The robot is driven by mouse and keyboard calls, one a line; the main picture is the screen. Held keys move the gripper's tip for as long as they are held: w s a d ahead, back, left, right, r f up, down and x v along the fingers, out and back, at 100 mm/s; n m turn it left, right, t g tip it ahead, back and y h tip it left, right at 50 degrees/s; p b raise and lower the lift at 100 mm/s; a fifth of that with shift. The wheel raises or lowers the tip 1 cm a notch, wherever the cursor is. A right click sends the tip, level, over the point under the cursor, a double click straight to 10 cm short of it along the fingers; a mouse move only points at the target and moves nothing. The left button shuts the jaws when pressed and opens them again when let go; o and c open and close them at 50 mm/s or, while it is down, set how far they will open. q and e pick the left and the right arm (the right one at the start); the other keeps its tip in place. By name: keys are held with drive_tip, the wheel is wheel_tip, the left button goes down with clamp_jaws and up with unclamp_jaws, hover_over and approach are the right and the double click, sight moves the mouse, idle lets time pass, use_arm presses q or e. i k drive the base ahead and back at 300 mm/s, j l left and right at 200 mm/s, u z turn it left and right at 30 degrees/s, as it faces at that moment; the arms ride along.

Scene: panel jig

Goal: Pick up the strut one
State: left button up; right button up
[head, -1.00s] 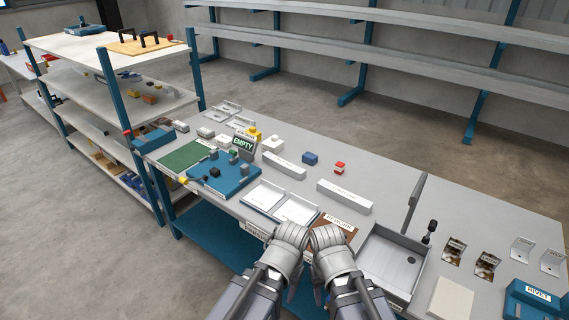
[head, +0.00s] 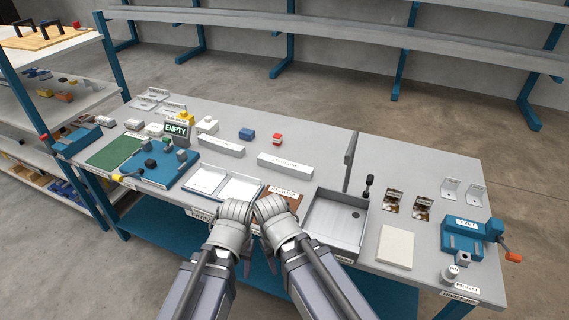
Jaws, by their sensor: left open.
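Two long pale bars lie on the grey bench in the head view, one at the middle left (head: 221,145) and one further right (head: 285,165). Their front markings are too small to read, so I cannot tell which is strut one, or whether either is a strut. My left gripper (head: 236,212) is open at the bench's front edge, nearer me than both bars and apart from them. My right gripper (head: 271,208) is close beside it, in front of a brown labelled mat (head: 287,198); its jaws are not clear. I see nothing held.
Two white trays (head: 241,189) and a grey bin (head: 336,221) line the front. A blue fixture (head: 171,175), a green mat (head: 115,152) and an "EMPTY" sign (head: 176,129) stand left. An upright divider (head: 350,161) and a blue riveting device (head: 464,236) are right.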

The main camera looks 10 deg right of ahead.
sight(301, 172)
drive_tip(key=z, duration=0.8)
drive_tip(key=i+j+z, duration=0.1)
drive_tip(key=j+z, duration=0.2)
drive_tip(key=z, duration=0.2)
drive_tip(key=j+z, duration=0.3)
drive_tip(key=z, duration=0.2)
drive_tip(key=j+z, duration=0.3)
drive_tip(key=z, duration=0.2)
drive_tip(key=k+j+z, duration=0.1)
drive_tip(key=j, duration=0.2)
drive_tip(key=k+j+z, duration=0.15)
drive_tip(key=j, duration=0.2)
drive_tip(key=k+j+z, duration=0.1)
drive_tip(key=j, duration=0.2)
drive_tip(key=k+j, duration=0.15)
drive_tip(key=j, duration=0.25)
drive_tip(key=k+j, duration=0.15)
drive_tip(key=j, duration=0.2)
